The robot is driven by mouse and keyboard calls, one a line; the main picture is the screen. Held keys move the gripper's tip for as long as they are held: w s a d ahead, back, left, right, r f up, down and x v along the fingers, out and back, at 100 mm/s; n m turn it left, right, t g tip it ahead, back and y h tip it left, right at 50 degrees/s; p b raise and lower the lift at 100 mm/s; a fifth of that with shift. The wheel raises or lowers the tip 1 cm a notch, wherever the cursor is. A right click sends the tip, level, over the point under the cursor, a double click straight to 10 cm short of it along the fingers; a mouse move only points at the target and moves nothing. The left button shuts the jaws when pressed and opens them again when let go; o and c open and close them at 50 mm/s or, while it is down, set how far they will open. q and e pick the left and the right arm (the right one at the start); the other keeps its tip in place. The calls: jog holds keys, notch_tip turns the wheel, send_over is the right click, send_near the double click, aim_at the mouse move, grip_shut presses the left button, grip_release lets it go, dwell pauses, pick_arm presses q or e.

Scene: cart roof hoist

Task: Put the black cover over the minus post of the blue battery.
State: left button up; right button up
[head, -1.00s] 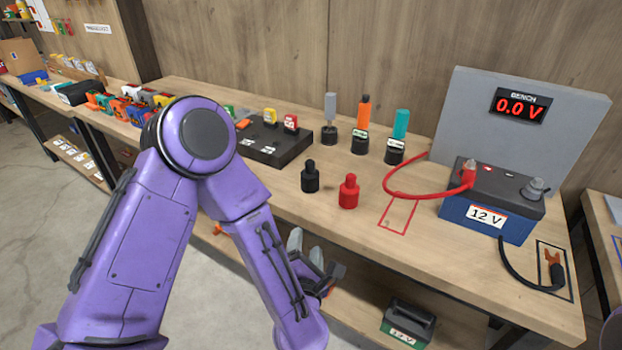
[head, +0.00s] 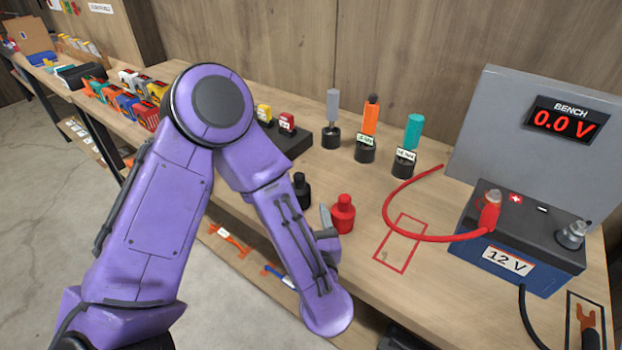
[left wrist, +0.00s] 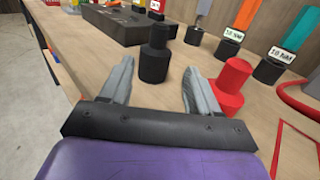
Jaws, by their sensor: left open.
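The black cover (head: 301,192) stands upright on the bench, partly hidden behind my left arm in the head view. In the left wrist view the black cover (left wrist: 155,58) stands just ahead, in line with the gap between the fingers. My left gripper (left wrist: 157,78) is open and empty, and it also shows in the head view (head: 326,222), partly hidden by its own arm. The blue battery (head: 525,262) is at the right of the bench. Its minus post (head: 571,235) is bare grey metal. My right gripper is not in view.
A red cover (head: 343,214) stands close right of the black one. A red cable (head: 412,235) arches to the battery's plus post. A black cable end with a copper lug (head: 586,318) lies right of the battery. Screwdrivers in holders (head: 369,120) stand behind.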

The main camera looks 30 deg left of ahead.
aim_at(301, 185)
pick_arm(q)
jog(key=p+x, duration=0.1)
jog(key=x, duration=0.2)
jog(key=p+x, duration=0.2)
jog(key=x, duration=0.1)
jog(key=r+p+x, duration=0.1)
jog(key=x, duration=0.2)
jog(key=shift+a+r, duration=0.1)
jog(key=shift+a, duration=0.15)
jog(key=shift+w+a, duration=0.15)
jog(key=shift+a, duration=0.25)
jog(key=shift+d, duration=0.15)
jog(key=c, duration=1.1)
